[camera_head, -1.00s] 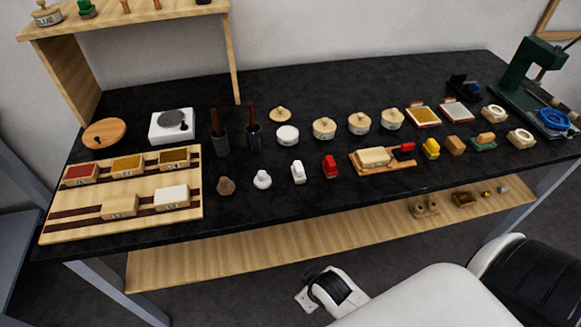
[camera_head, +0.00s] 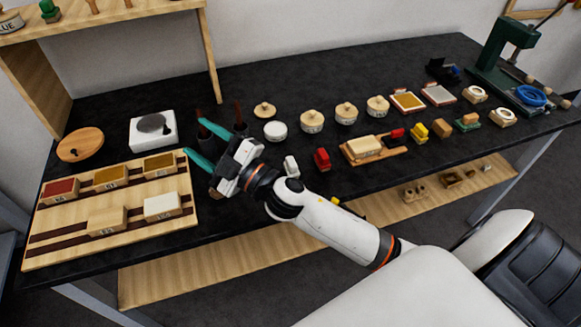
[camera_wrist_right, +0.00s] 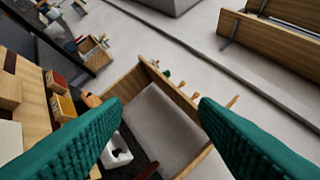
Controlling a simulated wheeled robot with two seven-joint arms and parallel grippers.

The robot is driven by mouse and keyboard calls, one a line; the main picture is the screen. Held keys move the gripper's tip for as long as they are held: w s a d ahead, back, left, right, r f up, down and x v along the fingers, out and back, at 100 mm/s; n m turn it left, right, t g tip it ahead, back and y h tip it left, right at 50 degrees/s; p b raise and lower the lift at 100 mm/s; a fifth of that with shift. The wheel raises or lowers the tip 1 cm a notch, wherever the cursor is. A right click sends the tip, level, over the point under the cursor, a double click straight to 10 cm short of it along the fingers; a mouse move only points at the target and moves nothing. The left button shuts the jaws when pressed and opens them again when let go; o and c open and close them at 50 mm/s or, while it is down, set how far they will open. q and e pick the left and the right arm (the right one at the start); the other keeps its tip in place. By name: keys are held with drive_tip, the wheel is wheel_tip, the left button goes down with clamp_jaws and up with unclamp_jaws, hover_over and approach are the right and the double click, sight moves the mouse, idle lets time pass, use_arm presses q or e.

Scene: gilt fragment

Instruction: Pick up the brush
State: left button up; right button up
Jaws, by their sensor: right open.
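Two dark cups with brown handles standing up from them are at the table's middle left in the head view; the left handle (camera_head: 199,114) and the right handle (camera_head: 238,113) show, and the cups are mostly hidden by my right gripper. These look like brush handles, but no bristles show. My right gripper (camera_head: 194,135) has two teal fingers spread apart, pointing left, in front of the cups and touching nothing that I can see. In the right wrist view the gripper (camera_wrist_right: 157,103) is open and empty, with a dark brown handle (camera_wrist_right: 146,171) at the bottom edge. My left gripper is not in view.
A white scale (camera_head: 153,142) and a round wooden lid (camera_head: 80,147) lie left of the gripper. A wooden tray (camera_head: 50,255) holds labelled boxes. Lidded jars (camera_head: 312,122) stand to the right, with a red block (camera_head: 322,159). A wooden shelf (camera_head: 211,60) rises behind.

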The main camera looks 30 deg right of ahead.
drive_tip(key=s+a+r+n+g+y, duration=0.1)
drive_tip(key=a+r+n+g+y, duration=0.1)
drive_tip(key=a+n+g+y, duration=0.75)
drive_tip(key=n+g+h+p, duration=0.2)
drive_tip(key=n+g+h, duration=0.75)
drive_tip(key=h, duration=0.95)
hover_over(291, 161)
drive_tip(key=d, duration=0.1)
drive_tip(key=shift+m, duration=0.5)
wheel_tip(291, 161, down, 14)
drive_tip(key=shift+f, duration=0.7)
drive_tip(key=shift+a+f, duration=0.15)
drive_tip(key=shift+f, duration=0.2)
drive_tip(key=f, duration=0.1)
drive_tip(key=f+p, duration=0.1)
drive_tip(key=f, duration=0.1)
drive_tip(key=shift+s+a+f+p, duration=0.1)
drive_tip(key=shift+a+f+p, duration=0.2)
drive_tip(key=shift+p, duration=0.1)
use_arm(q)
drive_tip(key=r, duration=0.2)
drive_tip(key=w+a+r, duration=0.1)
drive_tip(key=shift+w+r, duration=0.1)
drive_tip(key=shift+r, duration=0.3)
use_arm(e)
drive_tip(key=shift+f, duration=0.4)
